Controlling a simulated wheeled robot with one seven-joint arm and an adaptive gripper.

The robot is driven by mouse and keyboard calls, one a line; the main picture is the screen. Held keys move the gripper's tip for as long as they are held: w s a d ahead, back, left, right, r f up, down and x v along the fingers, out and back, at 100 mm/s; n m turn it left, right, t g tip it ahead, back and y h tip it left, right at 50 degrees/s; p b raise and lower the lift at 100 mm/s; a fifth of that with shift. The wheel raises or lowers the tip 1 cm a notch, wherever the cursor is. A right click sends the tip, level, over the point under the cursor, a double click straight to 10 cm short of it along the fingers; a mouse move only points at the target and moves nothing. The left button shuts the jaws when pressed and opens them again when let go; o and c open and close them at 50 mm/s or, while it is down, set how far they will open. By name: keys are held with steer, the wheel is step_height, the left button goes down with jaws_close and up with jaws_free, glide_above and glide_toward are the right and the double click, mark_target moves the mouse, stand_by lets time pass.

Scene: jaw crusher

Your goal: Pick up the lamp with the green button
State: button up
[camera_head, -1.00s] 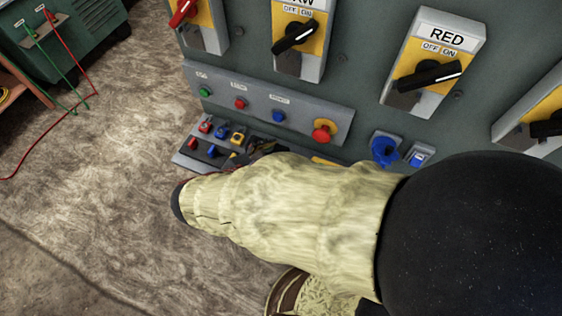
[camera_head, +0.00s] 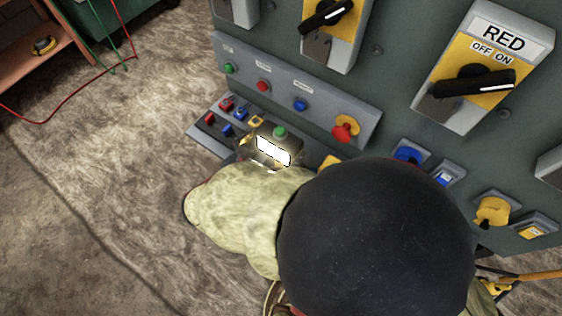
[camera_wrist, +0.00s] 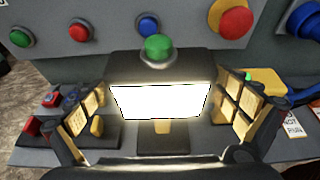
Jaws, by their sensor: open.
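The lamp (camera_head: 274,149) has a dark housing, a bright lit white face and a green button (camera_head: 281,132) on top. It stands on the control panel's lower shelf, partly hidden by my arm in the head view. In the wrist view the lamp (camera_wrist: 160,66) is centred, with its green button (camera_wrist: 158,47) uppermost. My gripper (camera_wrist: 162,112) is open, with one padded finger on each side of the lamp. Gaps show between the fingers and the lamp, and I cannot see any contact. In the head view my arm hides most of the gripper.
Behind the lamp is a sloped panel with a green button (camera_head: 229,68), a red button (camera_head: 263,86), a blue button (camera_head: 300,105) and a red emergency stop (camera_head: 345,128). Small red and blue plugs (camera_head: 228,116) sit left of the lamp.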

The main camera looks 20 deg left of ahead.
steer(key=shift+x, duration=0.85)
steer(key=c, duration=1.8)
steer(key=shift+r, duration=0.1)
steer(key=shift+c, duration=0.2)
steer(key=shift+r, duration=0.1)
